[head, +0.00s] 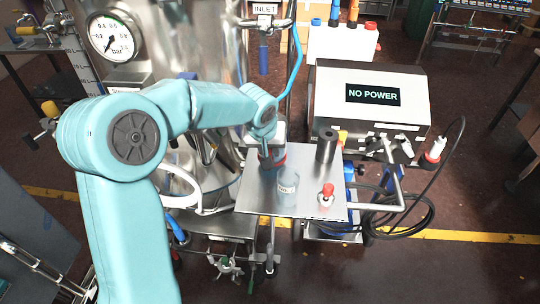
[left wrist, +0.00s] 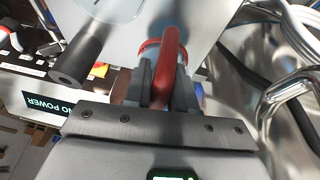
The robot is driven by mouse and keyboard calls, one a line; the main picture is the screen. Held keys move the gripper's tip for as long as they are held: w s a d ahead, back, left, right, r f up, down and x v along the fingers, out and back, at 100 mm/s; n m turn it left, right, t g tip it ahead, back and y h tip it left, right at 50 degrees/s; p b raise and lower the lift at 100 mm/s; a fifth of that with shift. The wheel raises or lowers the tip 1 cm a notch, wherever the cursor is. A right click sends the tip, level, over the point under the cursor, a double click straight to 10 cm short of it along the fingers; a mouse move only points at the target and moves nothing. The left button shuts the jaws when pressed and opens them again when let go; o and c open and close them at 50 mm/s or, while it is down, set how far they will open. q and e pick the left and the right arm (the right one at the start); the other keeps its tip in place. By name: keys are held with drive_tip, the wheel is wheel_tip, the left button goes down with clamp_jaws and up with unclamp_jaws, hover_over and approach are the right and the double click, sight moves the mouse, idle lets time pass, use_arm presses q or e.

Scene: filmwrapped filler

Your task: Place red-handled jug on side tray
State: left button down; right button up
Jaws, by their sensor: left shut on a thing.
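My left arm comes in from the left in the head view, and its gripper (head: 268,135) is over the back left part of the steel side tray (head: 255,196). The gripper is shut on the red handle of the jug (head: 272,158), which is mostly hidden below it. In the left wrist view the red handle (left wrist: 168,62) stands between the dark fingers of the gripper (left wrist: 160,85). The jug looks upright at the tray; I cannot tell whether its base touches. My right gripper is not in view.
On the tray stand a clear labelled bottle (head: 288,188), a small red-topped bottle (head: 326,194) and a dark cylinder (head: 327,146). A "NO POWER" box (head: 370,115) is behind right. A steel vessel with a pressure gauge (head: 111,37) is at left.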

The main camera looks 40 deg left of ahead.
use_arm(q)
drive_tip(key=shift+f, duration=0.85)
drive_tip(key=shift+s+d+f, duration=0.1)
drive_tip(key=shift+s+f, duration=0.05)
drive_tip(key=shift+f, duration=0.45)
drive_tip(key=c, duration=0.9)
unclamp_jaws()
drive_tip(key=shift+r, duration=0.1)
drive_tip(key=shift+c, duration=0.2)
drive_tip(key=shift+r, duration=0.25)
drive_tip(key=v, duration=1.1)
drive_tip(key=shift+s+r+b, duration=0.25)
drive_tip(key=shift+b, duration=0.15)
